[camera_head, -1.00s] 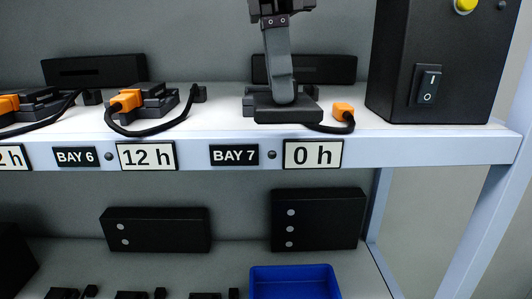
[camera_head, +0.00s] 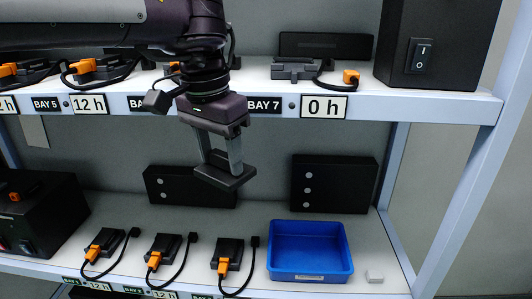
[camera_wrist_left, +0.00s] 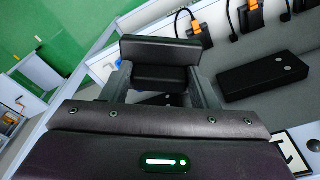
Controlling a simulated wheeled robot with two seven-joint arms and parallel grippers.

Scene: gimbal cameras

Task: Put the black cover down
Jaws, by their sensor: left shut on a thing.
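My left gripper (camera_head: 224,168) is shut on the black cover (camera_head: 224,178), a flat dark plate. It holds the cover in front of the shelves, below the upper shelf edge and to the left of the BAY 7 label (camera_head: 265,105). In the left wrist view the cover (camera_wrist_left: 158,52) sits between the fingers. My right gripper is not in view.
A blue tray (camera_head: 310,277) stands on the lower shelf, with a small white block (camera_head: 374,276) to its right. Several dark devices with orange plugs (camera_head: 223,265) stand to its left. Black boxes (camera_head: 335,184) stand behind. A black switch box (camera_head: 425,50) is at upper right.

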